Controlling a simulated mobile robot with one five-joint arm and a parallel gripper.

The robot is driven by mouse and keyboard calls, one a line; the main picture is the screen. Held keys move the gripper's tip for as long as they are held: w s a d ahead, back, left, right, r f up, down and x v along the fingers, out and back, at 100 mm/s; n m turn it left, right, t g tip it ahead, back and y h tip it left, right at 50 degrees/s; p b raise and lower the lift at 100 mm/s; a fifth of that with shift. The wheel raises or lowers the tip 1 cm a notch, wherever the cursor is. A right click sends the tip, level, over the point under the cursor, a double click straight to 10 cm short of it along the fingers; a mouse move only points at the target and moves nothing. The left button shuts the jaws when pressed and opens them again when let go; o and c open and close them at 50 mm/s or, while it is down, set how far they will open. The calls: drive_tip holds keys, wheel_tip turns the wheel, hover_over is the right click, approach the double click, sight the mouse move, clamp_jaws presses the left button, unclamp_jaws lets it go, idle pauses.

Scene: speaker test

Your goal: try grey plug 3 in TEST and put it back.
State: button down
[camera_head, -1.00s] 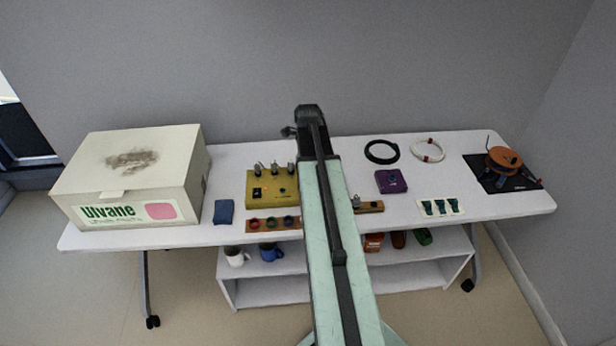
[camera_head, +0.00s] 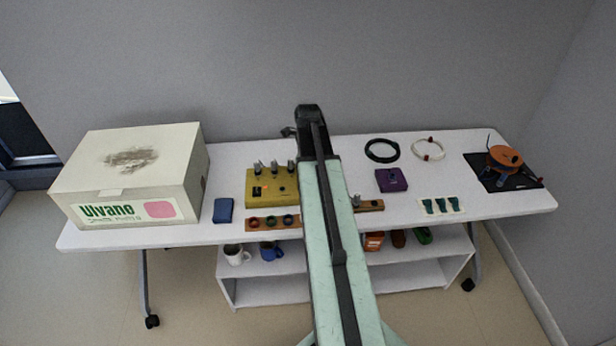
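A yellow box (camera_head: 263,203) stands on the table left of my arm. Several grey plugs (camera_head: 275,167) stand upright along its back edge. It has a black switch and a small dark spot on top; any TEST label is too small to read. I cannot tell which plug is number 3. My gripper (camera_head: 290,132) is mostly hidden behind the black arm end, behind and above the yellow box's right side.
A large cream carton (camera_head: 130,170) fills the table's left end, with a blue block (camera_head: 223,211) beside it. A purple box (camera_head: 391,180), a black cable ring (camera_head: 382,150), a white cable ring (camera_head: 428,149) and an orange reel (camera_head: 504,158) are at right. Mugs stand on the lower shelf.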

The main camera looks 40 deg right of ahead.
drive_tip(key=shift+f+b, duration=0.45)
drive_tip(key=shift+f, duration=0.05)
drive_tip(key=c, duration=1)
unclamp_jaws()
wheel_tip(320, 180, up, 8)
drive_tip(key=p, duration=0.7)
drive_tip(key=shift+f+p, duration=0.15)
drive_tip(key=shift+p, duration=0.2)
drive_tip(key=shift+f, duration=0.1)
